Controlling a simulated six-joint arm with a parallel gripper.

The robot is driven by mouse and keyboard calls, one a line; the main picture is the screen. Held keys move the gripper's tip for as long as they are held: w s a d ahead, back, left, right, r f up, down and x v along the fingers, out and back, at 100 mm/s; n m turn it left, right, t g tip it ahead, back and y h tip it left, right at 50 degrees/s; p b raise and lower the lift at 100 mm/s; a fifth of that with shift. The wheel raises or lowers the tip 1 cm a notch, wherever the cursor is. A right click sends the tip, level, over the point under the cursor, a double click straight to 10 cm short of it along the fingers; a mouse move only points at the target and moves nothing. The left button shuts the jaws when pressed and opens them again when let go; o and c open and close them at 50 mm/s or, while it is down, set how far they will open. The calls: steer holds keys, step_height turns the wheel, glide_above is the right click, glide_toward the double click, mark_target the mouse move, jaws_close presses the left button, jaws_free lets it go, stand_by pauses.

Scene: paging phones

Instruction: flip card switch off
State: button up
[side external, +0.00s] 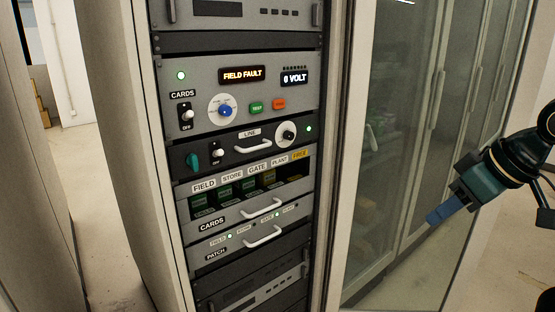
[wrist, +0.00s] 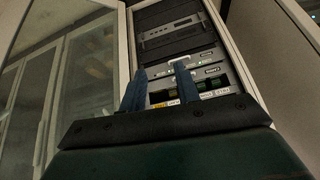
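The cards switch (side external: 186,117) is a small toggle with a pale lever on a dark plate, at the left of the grey front panel in the side view. "CARDS" is printed above it and "OFF" below it. The lever's position is too small to tell for sure. A green lamp (side external: 181,75) glows above it. My gripper (side external: 434,216) is at the right of the side view, in front of the glass door and well away from the switch. In the wrist view its two blue fingers (wrist: 160,72) are apart with nothing between them. I cannot make out the switch there.
The panel also has a blue knob (side external: 225,111), a green button (side external: 257,107), an orange button (side external: 279,104) and a lit "FIELD FAULT" display (side external: 242,75). Below are another toggle (side external: 217,152), a teal knob (side external: 192,161) and protruding handles (side external: 253,146). The glass door (side external: 395,150) borders the rack.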

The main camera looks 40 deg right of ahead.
steer(key=w+r+m+t, duration=0.1)
steer(key=w, duration=0.3)
steer(key=w+a+r+m+t, duration=0.1)
steer(key=w+r+m, duration=0.1)
steer(key=w, duration=0.3)
steer(key=w+r+m+t, duration=0.1)
steer(key=w+r+m, duration=0.1)
steer(key=w, duration=0.2)
steer(key=shift+w+a+r, duration=0.15)
steer(key=shift+a, duration=0.2)
jaws_close()
steer(key=m+t, duration=0.9)
steer(key=m, duration=0.3)
glide_toward(189, 115)
step_height(189, 115, up, 2)
steer(key=shift+w+d+r, duration=0.2)
steer(key=shift+w+d, duration=0.05)
steer(key=shift+w, duration=0.05)
steer(key=shift+w, duration=0.1)
steer(key=shift+w, duration=4.35)
